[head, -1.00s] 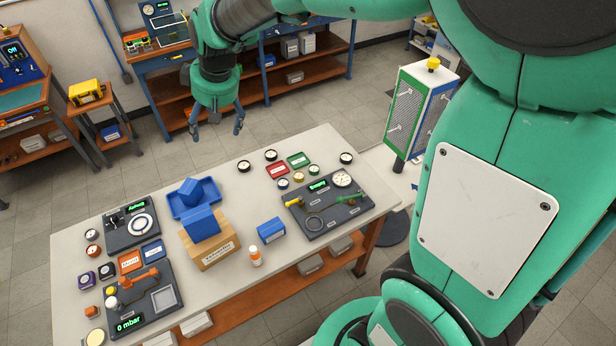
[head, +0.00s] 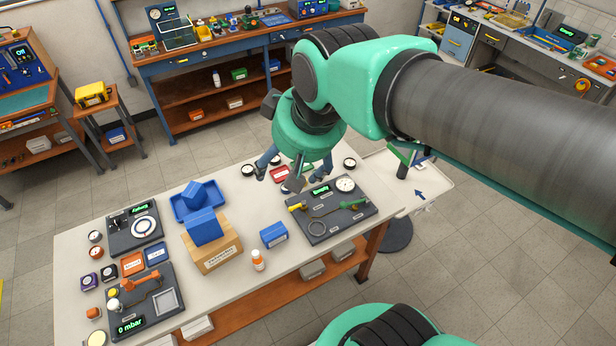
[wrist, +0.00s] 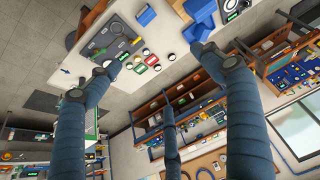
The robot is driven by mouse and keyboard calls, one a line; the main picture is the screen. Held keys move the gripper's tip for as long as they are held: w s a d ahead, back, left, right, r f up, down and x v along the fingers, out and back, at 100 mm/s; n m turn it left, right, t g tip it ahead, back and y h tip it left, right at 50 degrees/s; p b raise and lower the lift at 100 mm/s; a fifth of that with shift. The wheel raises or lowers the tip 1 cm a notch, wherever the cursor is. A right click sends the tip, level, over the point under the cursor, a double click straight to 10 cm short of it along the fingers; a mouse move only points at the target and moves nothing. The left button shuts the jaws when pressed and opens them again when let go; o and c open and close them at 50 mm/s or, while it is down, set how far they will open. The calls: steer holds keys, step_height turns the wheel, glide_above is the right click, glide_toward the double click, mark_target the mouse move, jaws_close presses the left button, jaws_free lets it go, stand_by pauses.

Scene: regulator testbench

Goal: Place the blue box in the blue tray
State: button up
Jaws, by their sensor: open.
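A blue box (head: 273,234) lies on the table right of a cardboard box (head: 219,256). A second blue box (head: 204,227) sits on top of the cardboard box. A blue tray (head: 180,212) stands behind the cardboard box, with a tilted blue block (head: 194,193) in it. My gripper (head: 293,174) is open and empty above the back right of the table, right of the tray and apart from all blue boxes. In the wrist view my open gripper (wrist: 153,65) has its fingers spread, and a blue box (wrist: 145,16) shows beyond them on the table.
A dark panel with a gauge (head: 330,211) lies at the table's right end, near my gripper. Small gauges and a red tray (head: 280,174) lie at the back. Left are further instrument panels (head: 134,229).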

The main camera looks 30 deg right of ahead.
steer(key=s+d+f+m, duration=0.1)
steer(key=s, duration=0.5)
steer(key=shift+s+d, duration=0.2)
steer(key=shift+s, duration=0.1)
steer(key=shift+f, duration=0.15)
step_height(320, 180, down, 17)
steer(key=b, duration=1.6)
steer(key=shift+b, duration=0.4)
steer(key=shift+r, duration=0.2)
steer(key=c, duration=0.3)
steer(key=shift+w, duration=0.1)
